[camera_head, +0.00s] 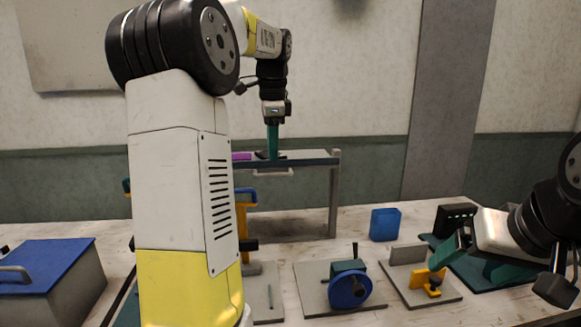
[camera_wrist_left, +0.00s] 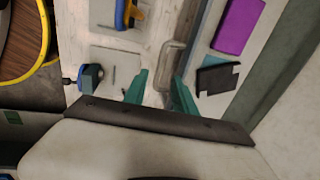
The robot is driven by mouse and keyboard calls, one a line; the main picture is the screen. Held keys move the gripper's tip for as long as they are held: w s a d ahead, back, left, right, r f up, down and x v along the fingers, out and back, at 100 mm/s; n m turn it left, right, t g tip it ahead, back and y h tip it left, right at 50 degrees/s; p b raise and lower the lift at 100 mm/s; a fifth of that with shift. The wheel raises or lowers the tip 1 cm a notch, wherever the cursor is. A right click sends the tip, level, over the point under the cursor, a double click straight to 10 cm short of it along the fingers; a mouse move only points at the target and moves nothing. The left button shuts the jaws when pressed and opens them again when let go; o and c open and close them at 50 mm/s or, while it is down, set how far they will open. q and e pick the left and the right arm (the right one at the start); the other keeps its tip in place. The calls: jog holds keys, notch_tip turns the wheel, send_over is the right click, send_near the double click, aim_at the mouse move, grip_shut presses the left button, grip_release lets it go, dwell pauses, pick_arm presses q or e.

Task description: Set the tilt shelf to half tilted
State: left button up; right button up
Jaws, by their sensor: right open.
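The tilt shelf (camera_head: 318,158) is a grey board on grey posts at the back of the table; in the head view it looks about level. A pale bar handle (camera_head: 272,172) runs along its front edge. A purple block (camera_wrist_left: 238,25) and a black notched piece (camera_wrist_left: 215,78) lie on it. My left gripper (camera_head: 272,148) points down at the shelf's front edge. In the left wrist view its teal fingers are apart, with the handle (camera_wrist_left: 168,60) showing between and beyond them; contact cannot be told. My right gripper (camera_head: 462,266) is open at the right, by a yellow bracket (camera_head: 432,280).
A grey box with a blue lid (camera_head: 45,262) stands at the left. A blue wheel on a plate (camera_head: 349,289) is at front centre. A blue block (camera_head: 385,224) and a black block (camera_head: 455,218) stand further back right. My left arm hides the table's left middle.

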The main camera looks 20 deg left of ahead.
aim_at(273, 174)
pick_arm(q)
jog(key=f, duration=0.4)
jog(key=w+f, duration=0.1)
jog(key=f, duration=0.1)
jog(key=shift+a, duration=0.25)
grip_shut()
jog(key=shift+r, duration=0.1)
dwell(1.0)
